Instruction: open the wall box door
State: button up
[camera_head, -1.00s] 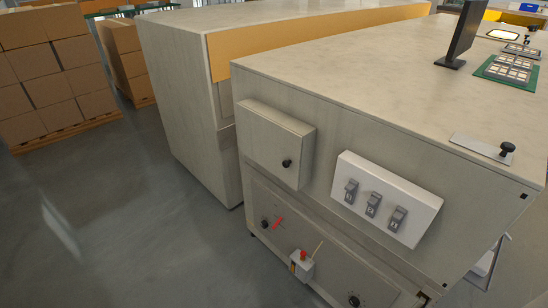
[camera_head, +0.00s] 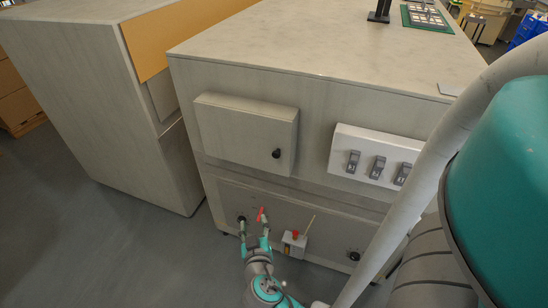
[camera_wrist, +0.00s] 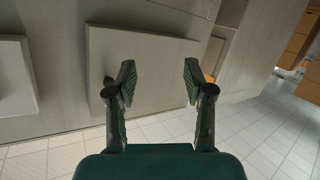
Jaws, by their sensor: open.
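The wall box (camera_head: 238,133) is a pale grey box on the front of the grey cabinet. Its door looks shut. A black round knob (camera_head: 277,153) sits at the door's lower right. My gripper (camera_head: 254,221) is open and empty. In the head view its two fingers point up, below the wall box and in front of the lower panel. In the wrist view my gripper (camera_wrist: 158,80) shows its fingers wide apart, with a pale flat panel (camera_wrist: 150,60), seemingly the wall box, behind them.
A white panel with three grey switches (camera_head: 376,158) is right of the wall box. Below are a lower panel with black knobs (camera_head: 354,256), a red pointer (camera_head: 260,214) and a small red-button box (camera_head: 295,241). Another cabinet (camera_head: 95,105) stands left. My arm covers the right side.

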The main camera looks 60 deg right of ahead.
aim_at(275, 155)
jog(key=w+d+r+m+g+h, duration=0.2)
jog(key=d+r+m+g+h, duration=0.3)
jog(key=d+r+m+g, duration=0.4)
jog(key=shift+t+h, duration=0.3)
jog(key=shift+t, duration=0.6)
jog(key=d, duration=0.3)
jog(key=d+r, duration=0.1)
jog(key=d, duration=0.6)
jog(key=shift+w+r, duration=0.15)
jog(key=shift+r, duration=0.05)
grip_shut()
